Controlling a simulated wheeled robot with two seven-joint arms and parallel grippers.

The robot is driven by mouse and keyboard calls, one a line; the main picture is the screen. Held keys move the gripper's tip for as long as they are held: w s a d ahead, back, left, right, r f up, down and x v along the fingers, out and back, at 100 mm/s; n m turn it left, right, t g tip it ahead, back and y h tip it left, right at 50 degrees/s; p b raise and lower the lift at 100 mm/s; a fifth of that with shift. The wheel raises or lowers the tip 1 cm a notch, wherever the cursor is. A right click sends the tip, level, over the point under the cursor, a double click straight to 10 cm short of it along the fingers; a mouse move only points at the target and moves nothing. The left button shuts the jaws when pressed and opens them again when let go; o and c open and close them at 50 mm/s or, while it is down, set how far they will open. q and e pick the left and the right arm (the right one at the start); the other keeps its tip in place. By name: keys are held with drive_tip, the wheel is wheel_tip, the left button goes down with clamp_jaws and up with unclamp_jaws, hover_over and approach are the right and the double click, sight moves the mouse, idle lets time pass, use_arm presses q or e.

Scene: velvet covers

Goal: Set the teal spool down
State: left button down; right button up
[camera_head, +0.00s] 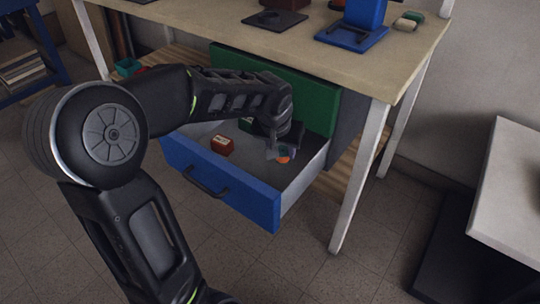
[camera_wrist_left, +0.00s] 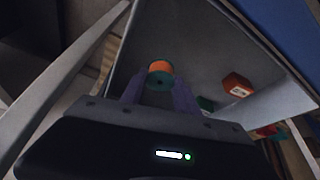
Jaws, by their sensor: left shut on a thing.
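The spool (camera_head: 284,159) shows as a small orange and teal piece at the tip of my left gripper (camera_head: 279,151) in the head view. In the left wrist view, the spool (camera_wrist_left: 160,69) has an orange band and a teal end face, and it sits between the two fingertips. My left gripper (camera_wrist_left: 159,88) is shut on it, inside the open drawer's outline. I cannot tell whether the spool touches the drawer floor. The open drawer (camera_head: 232,187) has a blue front and grey inner walls. My right gripper is not in view.
A red box (camera_head: 222,145) lies in the drawer to the left of the spool. A green panel (camera_head: 312,98) stands behind the drawer, under the wooden tabletop (camera_head: 237,32). A table leg (camera_head: 360,178) is close on the right. Drawer floor between box and spool looks clear.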

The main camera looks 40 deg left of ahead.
sight(282, 161)
use_arm(q)
wheel_tip(282, 161, down, 4)
drive_tip(key=shift+f+b, duration=0.2)
drive_tip(key=shift+b, duration=0.55)
wheel_tip(282, 161, down, 5)
drive_tip(key=shift+f+b, duration=0.1)
drive_tip(key=shift+b, duration=1.1)
